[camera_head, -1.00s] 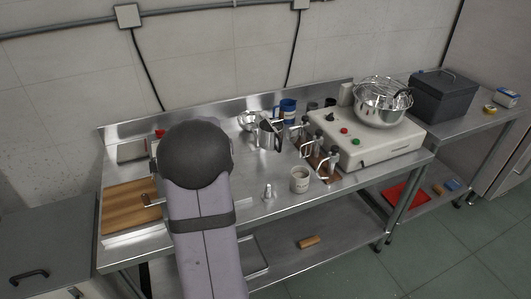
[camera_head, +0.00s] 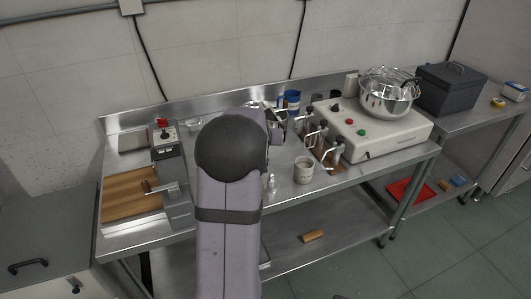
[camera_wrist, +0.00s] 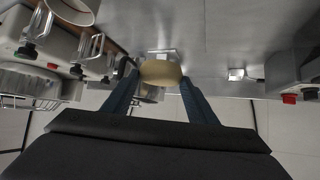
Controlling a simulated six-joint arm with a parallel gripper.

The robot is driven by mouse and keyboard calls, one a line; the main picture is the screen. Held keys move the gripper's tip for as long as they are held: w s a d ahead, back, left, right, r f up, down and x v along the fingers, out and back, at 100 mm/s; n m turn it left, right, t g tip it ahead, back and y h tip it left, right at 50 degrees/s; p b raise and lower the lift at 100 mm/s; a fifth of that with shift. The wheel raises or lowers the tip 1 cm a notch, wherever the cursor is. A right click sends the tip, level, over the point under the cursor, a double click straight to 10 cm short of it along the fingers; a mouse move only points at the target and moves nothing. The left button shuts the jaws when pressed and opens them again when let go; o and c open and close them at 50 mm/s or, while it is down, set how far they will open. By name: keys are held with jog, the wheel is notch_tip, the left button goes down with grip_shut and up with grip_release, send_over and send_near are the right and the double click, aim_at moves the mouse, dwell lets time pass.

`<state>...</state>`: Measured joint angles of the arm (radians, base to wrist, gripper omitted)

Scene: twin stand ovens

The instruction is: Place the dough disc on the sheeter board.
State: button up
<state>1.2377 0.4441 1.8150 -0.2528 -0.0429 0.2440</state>
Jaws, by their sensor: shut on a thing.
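The dough disc (camera_wrist: 160,73) is pale yellow and sits between the two blue fingers of my gripper (camera_wrist: 160,80) in the wrist view. My gripper is shut on it, above the steel table. In the head view my arm hides the disc and the fingertips. The sheeter board (camera_head: 130,196) is most likely the wooden board at the left end of the table. Its top looks bare, and a crank handle stands at its right edge. My gripper is well to the right of it.
A small box with a red knob (camera_head: 164,136) stands behind the board. To the right are a white cup (camera_head: 303,169), several portafilter-like handles and a white machine (camera_head: 375,130) with a steel bowl (camera_head: 388,98). Bare steel table (camera_head: 125,243) lies in front of the board.

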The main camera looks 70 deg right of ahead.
notch_tip(320, 180, down, 12)
jog(key=shift+f+b, duration=0.2)
jog(key=shift+b, duration=0.45)
jog(key=d, duration=0.1)
jog(key=w+d, duration=0.1)
jog(key=d+p, duration=0.1)
jog(key=shift+w+d+r, duration=0.15)
jog(key=shift+d+r, duration=0.15)
jog(key=shift+r, duration=0.05)
jog(key=shift+w+d+p, duration=0.2)
jog(key=shift+w+d, duration=0.05)
jog(key=shift+d, duration=0.45)
jog(key=shift+w+d+p, duration=0.15)
jog(key=shift+w+d, duration=0.1)
jog(key=shift+d, duration=0.4)
jog(key=shift+w+d+p, duration=0.2)
jog(key=shift+w+d, duration=0.05)
jog(key=shift+d, duration=0.45)
jog(key=shift+f, duration=0.6)
jog(key=shift+a+f, duration=0.1)
jog(key=shift+f, duration=0.15)
jog(key=o, duration=1.1)
